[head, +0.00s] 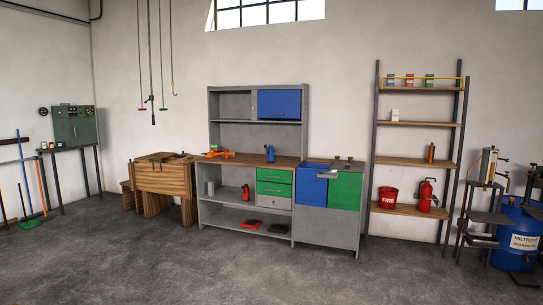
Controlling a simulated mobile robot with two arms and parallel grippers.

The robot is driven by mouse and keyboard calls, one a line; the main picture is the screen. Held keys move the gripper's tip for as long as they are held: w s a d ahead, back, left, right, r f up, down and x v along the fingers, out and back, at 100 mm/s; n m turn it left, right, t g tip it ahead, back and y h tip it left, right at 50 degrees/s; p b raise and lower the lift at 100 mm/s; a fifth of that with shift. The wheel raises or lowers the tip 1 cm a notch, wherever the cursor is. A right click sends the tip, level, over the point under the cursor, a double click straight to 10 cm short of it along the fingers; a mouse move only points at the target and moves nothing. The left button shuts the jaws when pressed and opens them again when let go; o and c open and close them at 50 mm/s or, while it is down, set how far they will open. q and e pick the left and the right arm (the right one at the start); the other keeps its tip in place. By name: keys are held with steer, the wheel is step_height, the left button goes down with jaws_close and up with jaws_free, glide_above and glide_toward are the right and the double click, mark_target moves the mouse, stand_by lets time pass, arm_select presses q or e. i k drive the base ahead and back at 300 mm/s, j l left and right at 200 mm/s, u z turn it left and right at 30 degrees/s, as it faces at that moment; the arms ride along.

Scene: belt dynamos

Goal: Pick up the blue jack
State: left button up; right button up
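A small blue upright object (270,154), which looks like the blue jack, stands on the brown top of the workbench (240,161), right of its middle. It is far off and its details are too small to tell. Nothing visible covers it. Neither of my grippers is in the head view.
An orange tool (222,154) lies left on the bench top. A wooden bench (165,178) stands left and a cabinet with blue and green fronts (345,191) right. Shelves with a red bucket (388,197) stand farther right. The grey floor (200,265) in front is clear.

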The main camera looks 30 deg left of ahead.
mark_target(270, 154)
steer(key=i+l+u, duration=0.25)
steer(key=i+l, duration=0.45)
steer(key=i+u, duration=0.2)
steer(key=i, duration=0.35)
steer(key=i+l+u, duration=0.15)
steer(key=i, duration=0.35)
steer(key=i+l+u, duration=0.2)
steer(key=i, duration=0.35)
steer(key=i+l+u, duration=0.2)
steer(key=i, duration=0.3)
steer(key=i+j+u, duration=0.15)
steer(key=i+u, duration=0.25)
steer(key=i, duration=0.25)
steer(key=i+u, duration=0.45)
steer(key=i, duration=0.2)
steer(key=i+j+z, duration=0.35)
steer(key=i, duration=0.2)
steer(key=i+j+z, duration=0.7)
steer(key=i+j, duration=0.3)
steer(key=i+j+z, duration=0.25)
steer(key=i+j, duration=0.5)
steer(key=i, duration=0.4)
steer(key=i+j+z, duration=0.25)
steer(key=i+j, duration=0.7)
steer(key=i, duration=0.1)
